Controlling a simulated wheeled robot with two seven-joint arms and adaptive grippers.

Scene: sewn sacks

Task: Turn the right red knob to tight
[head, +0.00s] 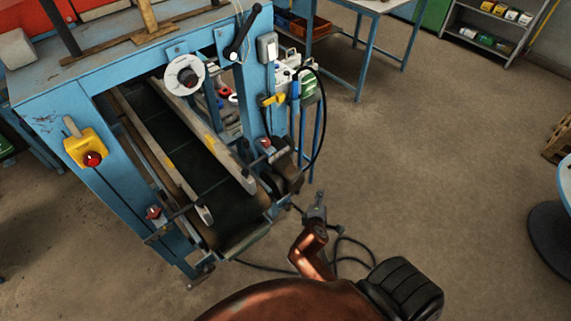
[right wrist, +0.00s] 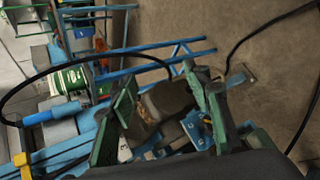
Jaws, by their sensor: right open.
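The right red knob (head: 266,143) is a small red piece on the right side of the blue conveyor frame, near the belt's front end. A similar left red knob (head: 153,212) sits on the left side of the frame. My right gripper (head: 317,208) is in front of and below the right knob in the head view, apart from it. In the right wrist view my right gripper (right wrist: 168,95) has its green-edged fingers spread, with a dark grey motor-like body (right wrist: 168,103) beyond them. I cannot make out the right knob there. My left gripper is not in view.
A dark belt (head: 190,145) runs between two rails. A yellow box with a red button (head: 92,158) is on the left post. A black cable (head: 320,120) loops beside the right post, and more cable lies on the floor. Open floor (head: 430,170) lies to the right.

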